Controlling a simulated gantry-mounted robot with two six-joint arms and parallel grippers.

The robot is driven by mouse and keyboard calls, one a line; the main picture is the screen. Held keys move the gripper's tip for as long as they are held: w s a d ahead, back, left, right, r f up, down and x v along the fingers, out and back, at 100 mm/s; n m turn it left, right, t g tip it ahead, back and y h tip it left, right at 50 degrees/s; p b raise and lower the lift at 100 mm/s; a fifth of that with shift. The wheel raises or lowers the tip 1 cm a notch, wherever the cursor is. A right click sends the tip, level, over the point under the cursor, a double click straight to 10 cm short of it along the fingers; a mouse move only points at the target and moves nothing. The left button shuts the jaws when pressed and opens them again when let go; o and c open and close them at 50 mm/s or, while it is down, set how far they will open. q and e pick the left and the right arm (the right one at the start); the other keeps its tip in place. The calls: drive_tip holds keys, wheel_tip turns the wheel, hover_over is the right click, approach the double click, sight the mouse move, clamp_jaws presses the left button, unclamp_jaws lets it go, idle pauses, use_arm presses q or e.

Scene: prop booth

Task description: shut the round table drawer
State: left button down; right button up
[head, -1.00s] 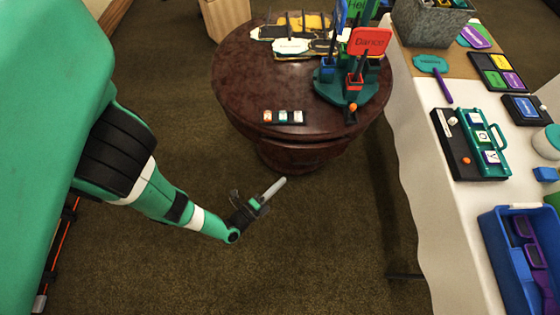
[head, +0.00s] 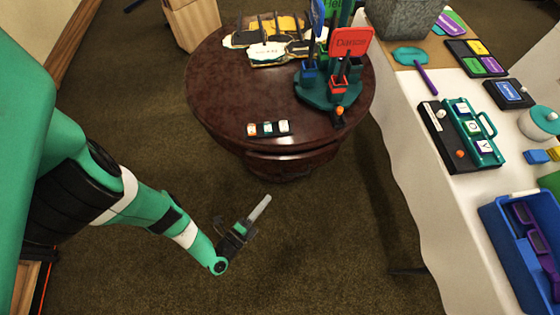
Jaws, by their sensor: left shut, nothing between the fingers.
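The round table (head: 215,95) is dark reddish-brown wood and stands at the upper middle of the head view. Its drawer (head: 295,160) shows on the near side, below the top's edge. The drawer front looks curved and sits a little proud of the base; I cannot tell exactly how far out it is. My left gripper (head: 262,205) is shut and empty. It is in front of and below the drawer, apart from it, with its fingers pointing up and to the right toward the table. My right gripper is not in view.
On the round table are a sign holder with a red sign (head: 350,42), a small tile strip (head: 269,129) and masks on sticks (head: 268,50). A white-covered table (head: 425,165) with props and a blue bin (head: 500,240) stands at right. The carpet before the drawer is clear.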

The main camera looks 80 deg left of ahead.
use_arm(q)
drive_tip(key=shift+s+a+b+x, duration=0.4)
drive_tip(key=shift+b+x, duration=0.55)
drive_tip(key=shift+x, duration=1.2)
drive_tip(key=shift+s+a+b+x, duration=0.35)
drive_tip(key=shift+b+x, duration=0.65)
drive_tip(key=shift+x, duration=1.15)
drive_tip(key=shift+s+a+b+x, duration=0.2)
drive_tip(key=shift+a+b+x, duration=0.55)
drive_tip(key=shift+x, duration=1.4)
drive_tip(key=shift+d, duration=0.2)
